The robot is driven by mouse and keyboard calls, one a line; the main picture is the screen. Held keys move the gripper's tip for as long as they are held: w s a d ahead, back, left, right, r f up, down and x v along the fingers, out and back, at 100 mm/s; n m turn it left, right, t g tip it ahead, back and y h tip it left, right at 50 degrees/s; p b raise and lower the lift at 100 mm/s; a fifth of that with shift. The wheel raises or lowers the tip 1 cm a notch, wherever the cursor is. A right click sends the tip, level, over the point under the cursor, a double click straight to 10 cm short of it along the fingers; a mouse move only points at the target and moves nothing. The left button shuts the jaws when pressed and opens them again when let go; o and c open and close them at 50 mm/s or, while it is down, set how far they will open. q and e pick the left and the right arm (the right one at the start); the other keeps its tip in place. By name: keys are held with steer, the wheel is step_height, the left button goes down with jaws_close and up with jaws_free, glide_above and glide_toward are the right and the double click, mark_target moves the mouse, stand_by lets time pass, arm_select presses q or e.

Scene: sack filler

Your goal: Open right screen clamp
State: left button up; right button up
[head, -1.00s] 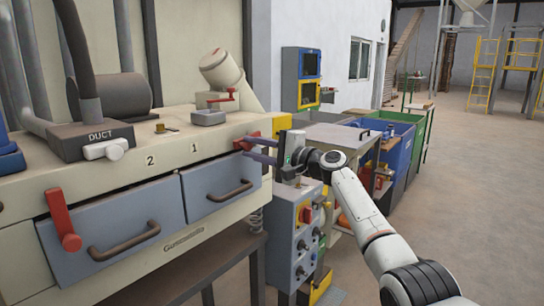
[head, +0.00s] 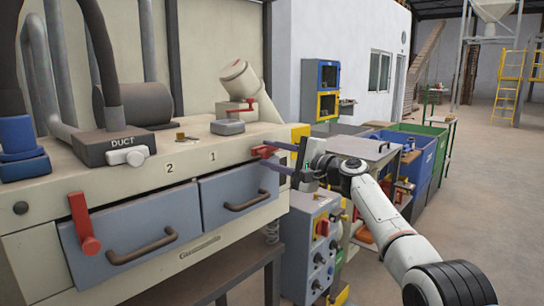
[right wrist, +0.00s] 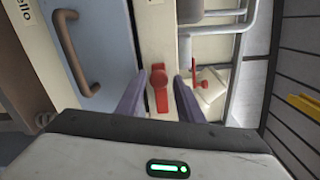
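The right screen clamp is a short red lever (head: 263,151) at the right end of the cream machine's front, beside the right blue-grey drawer. In the right wrist view the red lever (right wrist: 161,92) lies between my two grey-purple fingers. My right gripper (head: 265,156) is open, with one finger on each side of the lever. A gap shows on both sides in the wrist view, though I cannot tell whether a finger touches it. In the head view the fingers partly hide the clamp. My left gripper is not in view.
Another red clamp lever (head: 84,225) hangs down left of the left drawer (head: 140,235). A control box (head: 315,245) stands below my right gripper. A grey-topped table (head: 350,146) and coloured bins (head: 405,150) stand behind my right arm. The floor at right is clear.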

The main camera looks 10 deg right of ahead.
steer(key=shift+o, duration=0.5)
steer(key=shift+s, duration=0.1)
steer(key=shift+s+d, duration=0.3)
steer(key=shift+d, duration=0.05)
steer(key=v, duration=0.9)
steer(key=shift+s, duration=0.15)
steer(key=shift+c, duration=0.5)
